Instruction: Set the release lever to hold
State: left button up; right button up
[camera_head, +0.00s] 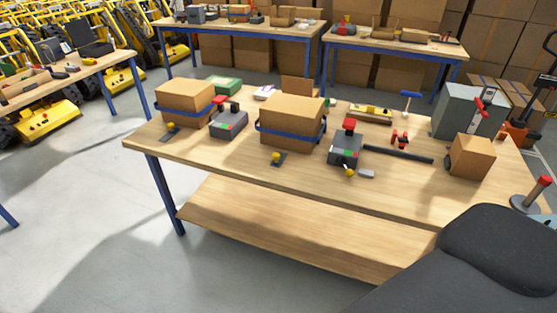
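Several lever-like parts show on the wooden workbench (215,150), and I cannot tell which is the release lever. A grey control box (343,158) has a red knob (349,124) on top and a yellow-knobbed handle (349,172) at its front. A similar grey box (229,125) with a red top stands further left. Lever positions and markings are too small to read. Neither gripper is in view.
Two blue-strapped cartons (290,110) (186,92) and a smaller carton (474,152) stand on the bench. A black bar (398,154) lies between. A red-topped post (544,183) stands at the right edge. A dark rounded shape covers the lower right.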

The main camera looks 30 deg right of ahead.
aim_at(349, 172)
jog(key=z, duration=1.5)
jog(key=i+l+z, duration=0.1)
jog(key=l, duration=1.35)
